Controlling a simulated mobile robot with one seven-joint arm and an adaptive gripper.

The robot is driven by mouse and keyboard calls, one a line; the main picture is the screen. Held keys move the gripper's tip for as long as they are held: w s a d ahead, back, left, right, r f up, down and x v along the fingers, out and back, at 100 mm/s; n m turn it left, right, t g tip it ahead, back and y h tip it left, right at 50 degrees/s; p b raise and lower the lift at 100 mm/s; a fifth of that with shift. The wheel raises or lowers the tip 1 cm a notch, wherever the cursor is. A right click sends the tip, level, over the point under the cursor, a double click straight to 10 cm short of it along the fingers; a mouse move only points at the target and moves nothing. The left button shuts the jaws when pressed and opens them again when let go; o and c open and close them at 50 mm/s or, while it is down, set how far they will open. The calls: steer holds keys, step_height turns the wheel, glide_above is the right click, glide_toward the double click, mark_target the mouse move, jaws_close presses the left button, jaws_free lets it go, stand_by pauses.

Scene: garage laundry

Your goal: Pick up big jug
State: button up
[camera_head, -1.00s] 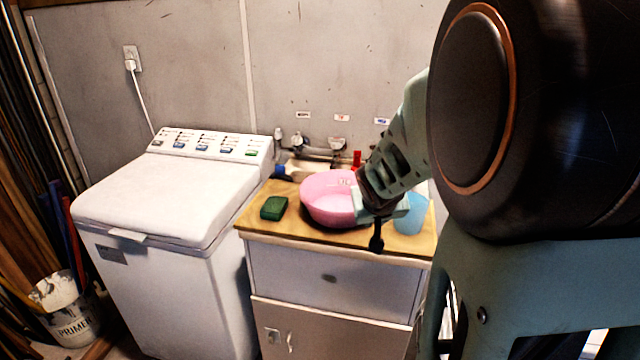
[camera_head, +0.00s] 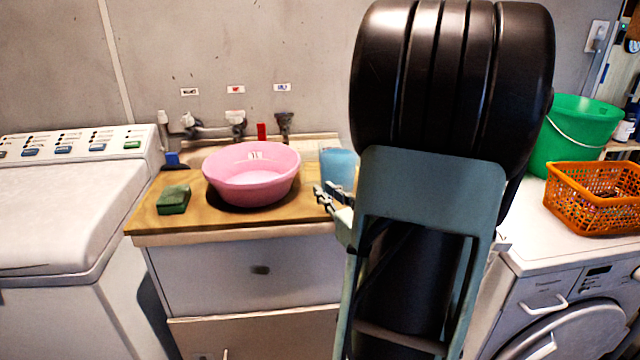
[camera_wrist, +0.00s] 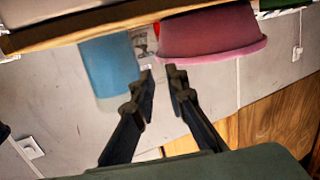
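The only jug-like thing I see is a translucent blue vessel (camera_head: 338,168) on the wooden counter, just right of the pink basin (camera_head: 252,175). My arm partly hides its right side. In the wrist view, which looks upside down, the blue vessel (camera_wrist: 108,68) is left of my fingers and the pink basin (camera_wrist: 212,35) is right of them. My gripper (camera_head: 326,194) is at the counter's front edge, in front of the vessel. The wrist view shows my gripper (camera_wrist: 160,72) with a gap between its fingers and nothing held.
A green sponge (camera_head: 173,199) lies on the wooden counter (camera_head: 150,218) left of the basin. Taps and pipes (camera_head: 237,122) are behind. A white washer (camera_head: 60,215) stands left. An orange basket (camera_head: 600,195) and green bucket (camera_head: 578,130) stand on the right-hand machine.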

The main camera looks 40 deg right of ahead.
steer(key=t, duration=0.1)
glide_toward(304, 170)
steer(key=b+x, duration=0.1)
steer(key=x, duration=0.7)
steer(key=shift+w+f, duration=0.15)
jaws_close()
stand_by(0.5)
